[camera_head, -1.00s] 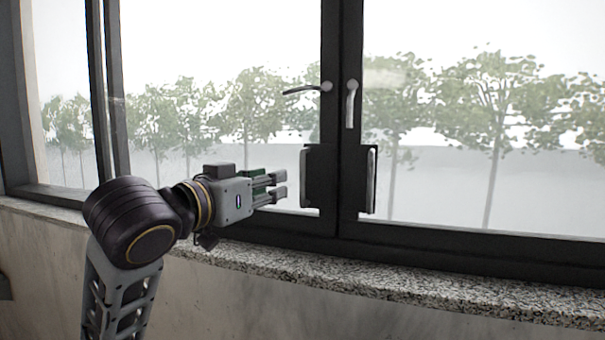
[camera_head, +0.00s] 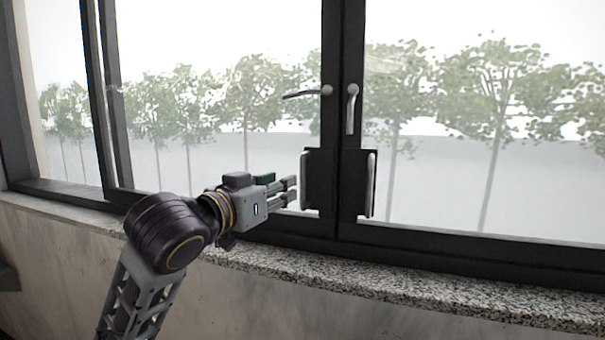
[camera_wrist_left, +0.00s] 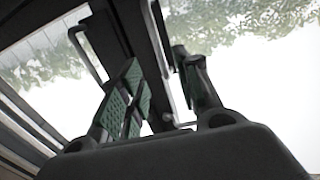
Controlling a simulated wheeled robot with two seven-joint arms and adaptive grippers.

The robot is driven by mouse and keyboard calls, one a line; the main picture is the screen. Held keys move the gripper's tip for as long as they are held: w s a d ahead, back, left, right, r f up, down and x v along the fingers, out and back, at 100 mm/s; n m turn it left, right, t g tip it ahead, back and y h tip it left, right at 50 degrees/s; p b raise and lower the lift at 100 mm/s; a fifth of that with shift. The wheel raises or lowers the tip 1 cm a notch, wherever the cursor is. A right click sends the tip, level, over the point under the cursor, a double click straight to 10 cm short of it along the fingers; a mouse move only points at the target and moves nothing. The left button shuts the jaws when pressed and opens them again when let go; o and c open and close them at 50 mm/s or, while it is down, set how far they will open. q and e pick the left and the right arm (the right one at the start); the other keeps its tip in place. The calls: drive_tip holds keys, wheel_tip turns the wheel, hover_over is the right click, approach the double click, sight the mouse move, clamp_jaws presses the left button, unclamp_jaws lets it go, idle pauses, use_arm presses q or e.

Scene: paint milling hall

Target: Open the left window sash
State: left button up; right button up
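The left window sash (camera_head: 220,215) has a dark frame. Its lever handle (camera_head: 308,93) lies roughly horizontal, pointing left. Low on its inner stile is an upright metal pull bar (camera_head: 304,180). My left gripper (camera_head: 291,189) comes from the left, its fingertips just short of this bar in the head view. In the left wrist view the gripper (camera_wrist_left: 160,85) is open, with green-padded fingers apart. An upright bar (camera_wrist_left: 162,45) shows between them in the picture; I cannot tell whether they touch it. My right gripper is not in view.
The right sash has an upright lever handle (camera_head: 351,108) and its own pull bar (camera_head: 371,185) close by. A speckled stone sill (camera_head: 400,285) runs below the window. The sill is clear. A dark vertical frame post (camera_head: 112,100) stands at the left.

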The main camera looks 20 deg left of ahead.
sight(301, 179)
use_arm(q)
drive_tip(key=p+x, duration=0.3)
drive_tip(key=x, duration=0.5)
drive_tip(key=shift+w+d, duration=0.1)
drive_tip(key=shift+w, duration=0.25)
drive_tip(key=shift+w+d+p, duration=0.2)
drive_tip(key=shift+w+p, duration=0.15)
drive_tip(key=shift+w, duration=0.35)
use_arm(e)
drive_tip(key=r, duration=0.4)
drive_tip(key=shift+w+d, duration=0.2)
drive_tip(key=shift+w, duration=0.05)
use_arm(q)
drive_tip(key=c, duration=0.7)
clamp_jaws()
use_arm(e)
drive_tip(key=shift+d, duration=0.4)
